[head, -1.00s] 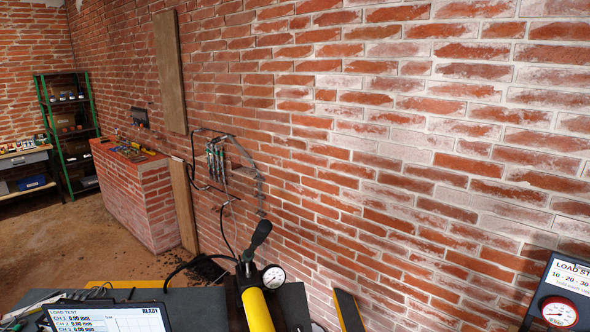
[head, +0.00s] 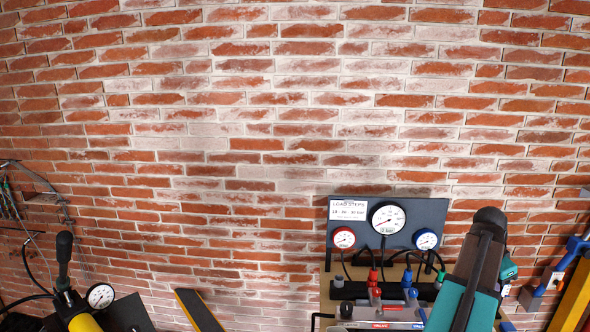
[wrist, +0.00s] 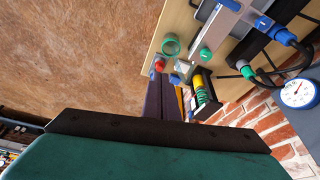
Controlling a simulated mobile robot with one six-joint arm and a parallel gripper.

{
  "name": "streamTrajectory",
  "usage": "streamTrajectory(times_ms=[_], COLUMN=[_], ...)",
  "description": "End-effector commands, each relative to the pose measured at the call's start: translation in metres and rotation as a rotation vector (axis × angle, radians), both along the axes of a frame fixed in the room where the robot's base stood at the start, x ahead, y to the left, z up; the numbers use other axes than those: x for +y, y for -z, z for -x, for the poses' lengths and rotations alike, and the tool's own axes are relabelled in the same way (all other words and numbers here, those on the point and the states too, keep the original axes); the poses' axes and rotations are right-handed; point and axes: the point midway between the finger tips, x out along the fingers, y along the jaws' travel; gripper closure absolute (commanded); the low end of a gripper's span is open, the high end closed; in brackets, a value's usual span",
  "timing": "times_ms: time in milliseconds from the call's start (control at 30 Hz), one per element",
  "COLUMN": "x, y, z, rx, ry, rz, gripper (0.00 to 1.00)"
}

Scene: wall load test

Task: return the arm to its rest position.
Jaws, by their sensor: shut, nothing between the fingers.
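My gripper (wrist: 164,82) shows in the wrist view as two dark fingers side by side, reaching out past a black bar and a teal housing. The fingers are shut with nothing between them. Their tips appear close to a light wooden board carrying small coloured parts; whether they touch it I cannot tell. In the head view, my arm (head: 478,275), teal with a dark rounded top, stands at lower right in front of the gauge panel (head: 345,240). The gripper cannot be made out there.
Beside the fingers in the wrist view are a green ring (wrist: 171,45) and a dark holder with a yellow-green coil (wrist: 203,90). A yellow hand pump (head: 84,322) with a gauge stands at lower left in the head view. The brick wall (head: 240,120) fills the background.

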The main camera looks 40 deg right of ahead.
Motion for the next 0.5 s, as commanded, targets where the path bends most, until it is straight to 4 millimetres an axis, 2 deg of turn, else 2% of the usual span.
streamTrajectory(times_ms=[167, 500], x=[0.000, 0.009], y=[0.000, 0.016], z=[-0.001, -0.035], rx=[0.000, 0.003], ry=[-0.001, -0.082], rz=[0.000, -0.017], gripper=[1.00, 1.00])
